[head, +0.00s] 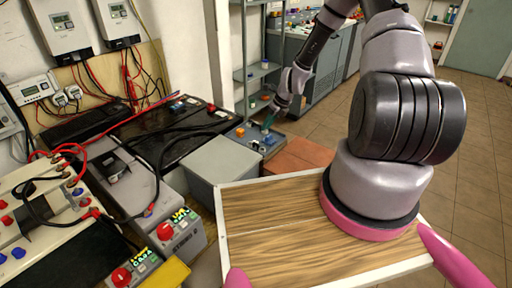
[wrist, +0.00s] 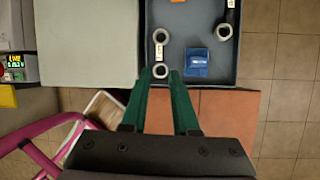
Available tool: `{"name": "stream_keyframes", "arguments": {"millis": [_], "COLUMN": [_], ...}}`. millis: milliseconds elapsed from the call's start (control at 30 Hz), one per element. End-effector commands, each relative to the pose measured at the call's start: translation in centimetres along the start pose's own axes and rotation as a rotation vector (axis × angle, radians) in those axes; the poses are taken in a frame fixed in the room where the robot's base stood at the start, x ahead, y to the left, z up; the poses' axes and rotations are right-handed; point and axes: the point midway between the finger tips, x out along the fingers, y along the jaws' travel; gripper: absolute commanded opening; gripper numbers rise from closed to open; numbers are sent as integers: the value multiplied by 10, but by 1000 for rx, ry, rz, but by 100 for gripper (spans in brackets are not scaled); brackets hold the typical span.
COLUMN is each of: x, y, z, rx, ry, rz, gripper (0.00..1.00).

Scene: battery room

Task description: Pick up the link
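A link (wrist: 159,52) with a grey ring at each end and a pale label between them lies in a dark grey tray (wrist: 205,88). It points away from me in the wrist view, near the tray's left wall. My gripper (wrist: 161,74) has two green fingers, spread open, with the tips on either side of the link's near ring. I cannot tell how far above the tray floor the tips are. A second, similar link (wrist: 224,32) lies to the right, partly cut off by the frame. In the head view my gripper (head: 267,125) is over the tray (head: 278,145), and the link is too small to make out.
A blue block (wrist: 197,62) lies in the tray, right of the near ring. A grey box (head: 222,160) stands left of the tray. Black batteries (head: 165,130) with cables are further left. A shelf rack (head: 258,72) stands behind. Tiled floor (head: 470,130) is open at right.

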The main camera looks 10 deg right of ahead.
Motion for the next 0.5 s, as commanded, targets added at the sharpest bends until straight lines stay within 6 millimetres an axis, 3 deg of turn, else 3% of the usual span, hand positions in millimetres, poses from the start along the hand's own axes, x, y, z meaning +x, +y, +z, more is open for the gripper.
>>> {"name": "stream_keyframes", "arguments": {"millis": [300, 500], "x": [46, 64], "y": [1, 1], "z": [-4, -3], "rx": [37, 36], "ry": [0, 0], "rz": [6, 5], "gripper": [28, 28]}}
